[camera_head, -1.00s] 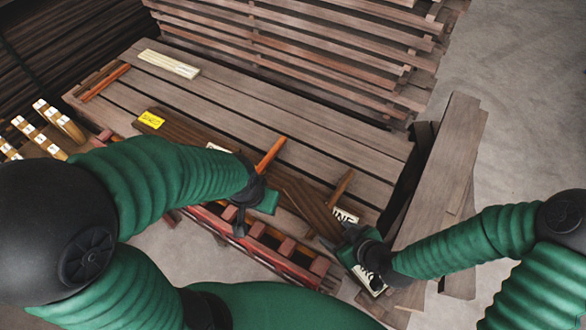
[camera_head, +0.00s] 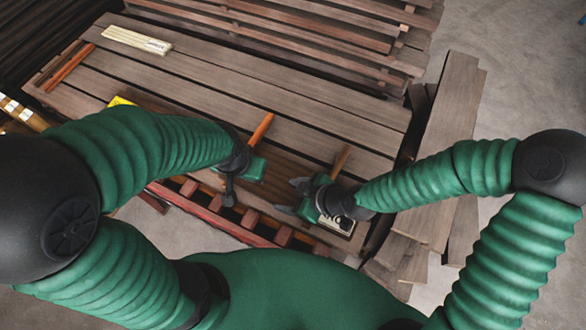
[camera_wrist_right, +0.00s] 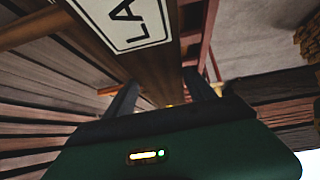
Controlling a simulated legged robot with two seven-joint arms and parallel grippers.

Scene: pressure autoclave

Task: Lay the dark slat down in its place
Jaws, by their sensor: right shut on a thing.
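The dark slat shows in the right wrist view (camera_wrist_right: 158,72), running away between my right gripper's fingers, with a white lettered label on its near part. In the head view it lies along the front of the decking, its yellow label (camera_head: 120,101) at the left. My right gripper (camera_head: 291,197) is shut on the slat near its right end. My left gripper (camera_head: 229,190) is at the slat's middle, its fingers pointing towards the front; I cannot tell whether it grips. My arms and grippers hide much of the slat, and its contact with the frame below.
The red frame with crosspieces (camera_head: 235,228) runs below the front edge. Laid boards (camera_head: 230,90) fill the deck behind, with orange bars (camera_head: 262,128) and pale strips (camera_head: 136,40) on them. Stacked planks stand behind; loose boards (camera_head: 445,150) lie right. Grey floor is open at the far right.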

